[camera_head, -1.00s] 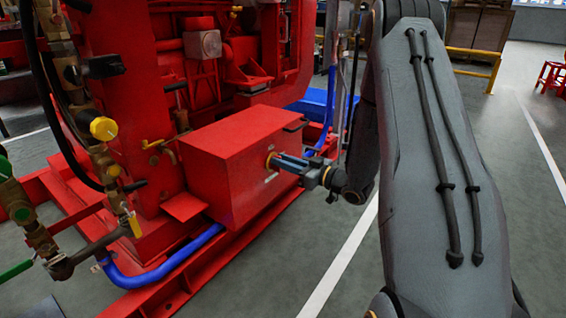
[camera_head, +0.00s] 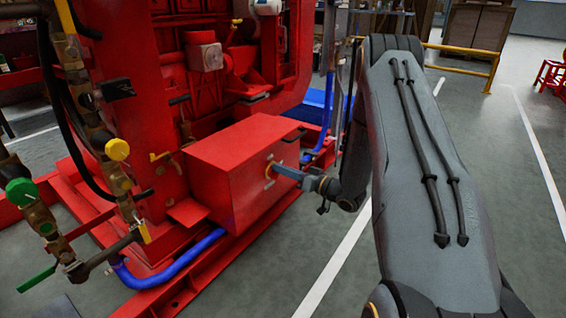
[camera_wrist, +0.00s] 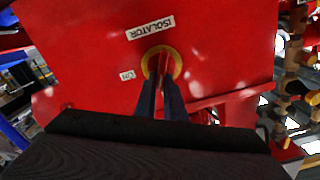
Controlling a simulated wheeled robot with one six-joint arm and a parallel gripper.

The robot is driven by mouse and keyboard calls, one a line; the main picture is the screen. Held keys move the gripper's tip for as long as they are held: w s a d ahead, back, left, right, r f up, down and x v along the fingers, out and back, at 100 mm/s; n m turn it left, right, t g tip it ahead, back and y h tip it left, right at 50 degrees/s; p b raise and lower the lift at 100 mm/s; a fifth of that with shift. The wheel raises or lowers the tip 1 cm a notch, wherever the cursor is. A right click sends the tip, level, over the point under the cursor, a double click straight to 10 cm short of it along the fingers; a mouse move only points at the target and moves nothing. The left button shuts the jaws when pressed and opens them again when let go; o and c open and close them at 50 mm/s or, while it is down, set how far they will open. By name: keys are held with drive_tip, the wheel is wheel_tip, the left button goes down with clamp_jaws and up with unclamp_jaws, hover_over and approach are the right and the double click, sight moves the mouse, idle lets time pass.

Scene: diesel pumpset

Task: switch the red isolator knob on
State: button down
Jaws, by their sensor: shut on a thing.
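The red isolator knob (camera_wrist: 163,66) sits in a yellow ring on the face of a red box (camera_head: 240,150). In the wrist view an "ISOLATOR" label (camera_wrist: 150,27) is beside the ring, and a small "ON" label (camera_wrist: 127,75) is to its left. My gripper (camera_wrist: 162,84) is shut on the knob, with one finger on each side of it. In the head view my gripper (camera_head: 280,170) reaches the box face from the right, and the knob is mostly hidden there by the fingers.
The box stands on the red pumpset frame (camera_head: 185,290). A blue hose (camera_head: 170,278) runs low at the front. Pipes with a yellow knob (camera_head: 117,149) and green handles stand at left. Grey floor (camera_head: 330,225) is open at right, with a yellow rail (camera_head: 470,60) behind.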

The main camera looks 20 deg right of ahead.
drive_tip(key=shift+w+d+f+m+p, duration=0.15)
drive_tip(key=shift+f+m+p, duration=0.1)
drive_tip(key=shift+m+p, duration=1.5)
drive_tip(key=shift+w+d+f+m+p, duration=0.25)
drive_tip(key=shift+m+p, duration=0.6)
drive_tip(key=shift+m, duration=1.65)
drive_tip(key=shift+s+d+f+m+p, duration=0.1)
drive_tip(key=shift+f+m+p, duration=0.2)
drive_tip(key=shift+m+p, duration=1.45)
drive_tip(key=shift+m+b, duration=0.45)
drive_tip(key=shift+m, duration=0.05)
drive_tip(key=c, duration=1.8)
unclamp_jaws()
drive_tip(key=shift+c, duration=0.2)
drive_tip(key=p+v, duration=0.2)
drive_tip(key=v, duration=0.5)
drive_tip(key=shift+s+d, duration=0.2)
drive_tip(key=shift+s, duration=0.15)
drive_tip(key=shift+w, duration=0.1)
